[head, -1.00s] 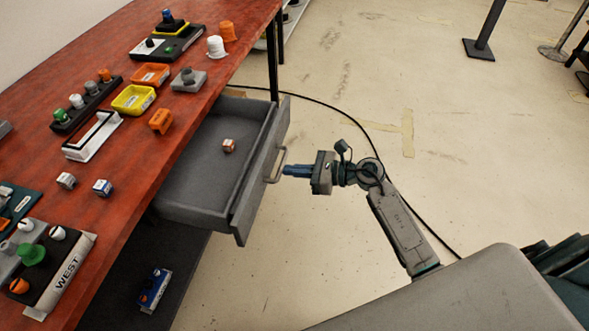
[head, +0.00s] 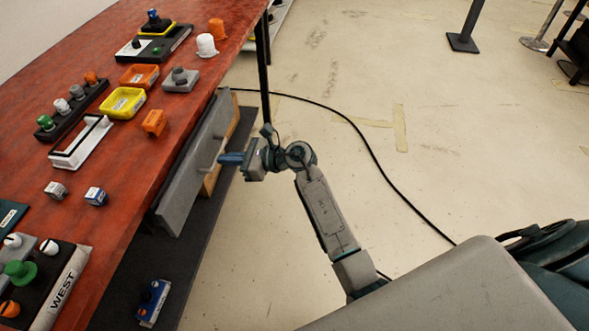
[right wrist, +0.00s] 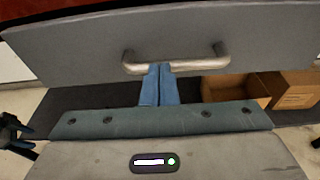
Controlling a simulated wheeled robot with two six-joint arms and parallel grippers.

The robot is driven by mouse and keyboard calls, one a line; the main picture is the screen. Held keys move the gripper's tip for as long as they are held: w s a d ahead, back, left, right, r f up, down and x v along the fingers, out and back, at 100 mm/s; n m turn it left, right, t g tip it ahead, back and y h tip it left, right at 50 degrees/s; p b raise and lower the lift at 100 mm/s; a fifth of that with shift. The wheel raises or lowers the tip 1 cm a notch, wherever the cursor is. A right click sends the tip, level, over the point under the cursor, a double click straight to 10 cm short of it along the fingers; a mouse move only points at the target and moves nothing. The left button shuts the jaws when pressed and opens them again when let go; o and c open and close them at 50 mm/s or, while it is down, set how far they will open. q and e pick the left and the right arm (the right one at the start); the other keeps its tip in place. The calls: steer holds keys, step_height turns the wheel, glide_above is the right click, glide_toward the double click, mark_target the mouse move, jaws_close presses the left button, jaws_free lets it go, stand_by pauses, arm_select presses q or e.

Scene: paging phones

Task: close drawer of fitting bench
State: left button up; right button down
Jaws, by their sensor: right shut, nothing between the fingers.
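The grey drawer (head: 190,172) of the red-topped fitting bench (head: 140,205) is pushed in almost fully; only its front panel shows past the tabletop edge in the head view. In the right wrist view the drawer front (right wrist: 80,48) fills the upper part, with its metal handle (right wrist: 205,62) across the middle. My right gripper (head: 222,158) is shut and empty, its blue fingertips at the handle. In the right wrist view the fingertips (right wrist: 160,70) sit at the handle bar's underside; I cannot tell exactly whether they touch the panel.
Cardboard boxes (right wrist: 240,90) stand on the lower shelf beneath the drawer. A blue device (head: 153,302) also lies on that shelf (head: 190,255). Trays and button boxes cover the tabletop.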

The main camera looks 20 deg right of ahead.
mark_target(203, 155)
steer(key=x, duration=0.4)
steer(key=shift+w+a+r, duration=0.1)
steer(key=shift+a+r, duration=0.1)
steer(key=shift+r, duration=0.25)
arm_select(q)
steer(key=shift+w+d+r, duration=0.1)
steer(key=shift+w+r, duration=0.05)
steer(key=shift+r, duration=0.45)
steer(key=shift+w+d+r, duration=0.1)
steer(key=shift+r, duration=0.5)
arm_select(e)
steer(key=shift+r, duration=0.15)
steer(key=shift+r, duration=0.1)
